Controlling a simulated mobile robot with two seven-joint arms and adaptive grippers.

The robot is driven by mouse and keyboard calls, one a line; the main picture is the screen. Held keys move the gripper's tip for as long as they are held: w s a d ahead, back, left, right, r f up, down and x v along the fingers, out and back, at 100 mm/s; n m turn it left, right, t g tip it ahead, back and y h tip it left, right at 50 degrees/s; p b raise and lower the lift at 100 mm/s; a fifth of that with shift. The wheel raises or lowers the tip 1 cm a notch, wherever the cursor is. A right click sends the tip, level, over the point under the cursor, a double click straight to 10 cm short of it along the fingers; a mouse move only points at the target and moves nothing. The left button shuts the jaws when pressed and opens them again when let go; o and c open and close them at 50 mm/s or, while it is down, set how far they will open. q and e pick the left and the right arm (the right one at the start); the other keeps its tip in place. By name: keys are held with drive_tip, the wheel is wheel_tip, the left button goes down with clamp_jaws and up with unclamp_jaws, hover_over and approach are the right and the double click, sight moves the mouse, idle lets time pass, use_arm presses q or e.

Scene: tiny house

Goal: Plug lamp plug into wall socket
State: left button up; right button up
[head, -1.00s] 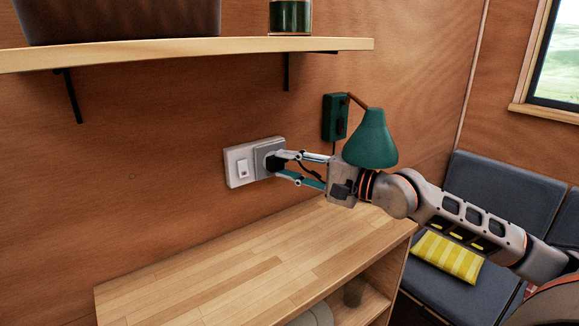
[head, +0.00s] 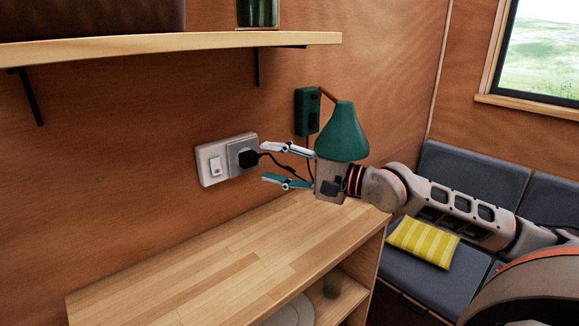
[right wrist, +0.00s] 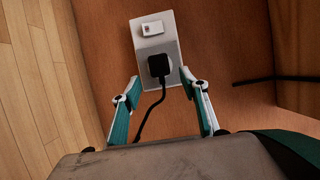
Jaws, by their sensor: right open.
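The black lamp plug (head: 249,158) sits in the socket half of the white and grey wall socket plate (head: 213,162), flush against its face as far as I can see. In the right wrist view the plug (right wrist: 159,65) is against the socket (right wrist: 156,40), with its black cord hanging down from it. My right gripper (head: 262,164) is open and empty, its fingers apart on either side of the cord, just back from the plug. The green wall lamp (head: 343,132) is mounted on the wall behind my right gripper. My left gripper is not in view.
A wooden counter (head: 200,270) lies below the socket, with open shelving at its right end. A wall shelf (head: 170,48) on black brackets hangs above. A grey bench (head: 470,180) with a yellow striped cushion (head: 424,241) is at the right.

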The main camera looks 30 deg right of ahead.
drive_tip(key=shift+v, duration=2.05)
